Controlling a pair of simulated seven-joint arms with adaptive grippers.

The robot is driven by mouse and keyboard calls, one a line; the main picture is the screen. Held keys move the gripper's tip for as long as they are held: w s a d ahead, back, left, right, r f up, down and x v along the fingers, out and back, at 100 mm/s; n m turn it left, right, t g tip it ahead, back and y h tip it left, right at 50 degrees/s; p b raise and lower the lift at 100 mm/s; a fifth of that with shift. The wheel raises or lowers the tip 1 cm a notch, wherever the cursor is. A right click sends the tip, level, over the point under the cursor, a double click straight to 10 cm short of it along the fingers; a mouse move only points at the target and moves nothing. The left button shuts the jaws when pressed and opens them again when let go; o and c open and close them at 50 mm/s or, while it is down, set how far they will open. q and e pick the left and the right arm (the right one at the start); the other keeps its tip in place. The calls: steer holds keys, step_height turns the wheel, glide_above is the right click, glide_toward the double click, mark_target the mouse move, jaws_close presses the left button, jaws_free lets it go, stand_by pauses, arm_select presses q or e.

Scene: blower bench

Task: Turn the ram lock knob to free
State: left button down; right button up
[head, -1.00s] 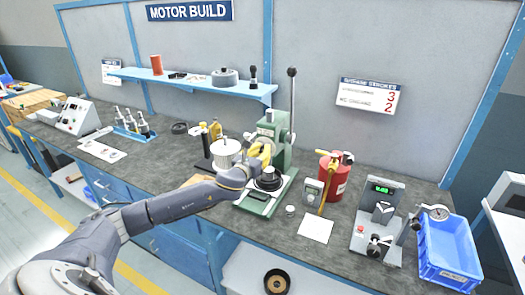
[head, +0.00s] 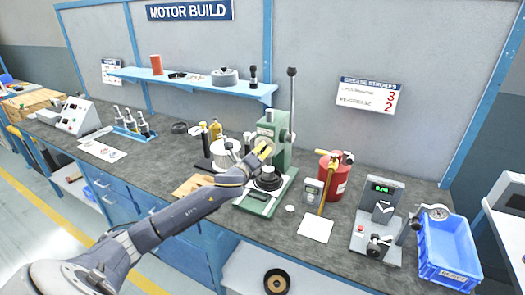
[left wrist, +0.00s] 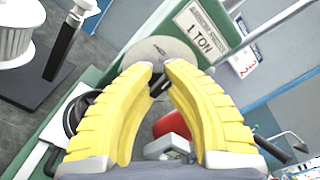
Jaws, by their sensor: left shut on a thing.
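The green arbor press (head: 272,133) stands on the bench near the middle of the head view, with its long lever upright. In the left wrist view its 1 TON label (left wrist: 200,27) and a round grey disc (left wrist: 146,50) on its head show. My left gripper (head: 265,149) is at the front of the press head. In the left wrist view its yellow fingers (left wrist: 160,75) close at the tips on a small dark piece, which I take to be the ram lock knob (left wrist: 160,86). The fingers hide most of it. My right gripper is not in view.
A white slotted cylinder (head: 222,158) stands left of the press, partly behind my wrist. A red extinguisher-like bottle (head: 335,178), a white sheet (head: 315,228) and a gauge stand (head: 375,225) are to the right. A blue crate (head: 449,250) sits at the far right.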

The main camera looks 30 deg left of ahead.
arm_select(q)
steer(key=n, duration=0.4)
steer(key=shift+a+r, duration=0.25)
steer(key=shift+r, duration=0.05)
steer(key=shift+a+n, duration=0.1)
steer(key=shift+n, duration=1.7)
steer(key=shift+f+n, duration=0.1)
steer(key=shift+n, duration=0.2)
steer(key=c, duration=1.5)
jaws_free()
steer(key=shift+a+f, duration=0.1)
steer(key=shift+a, duration=0.05)
steer(key=o, duration=0.4)
steer(key=shift+d, duration=0.25)
steer(key=shift+c, duration=0.2)
steer(key=shift+s+f, duration=0.1)
steer(key=s+d, duration=0.1)
steer(key=s, duration=1)
steer(key=shift+s, duration=0.4)
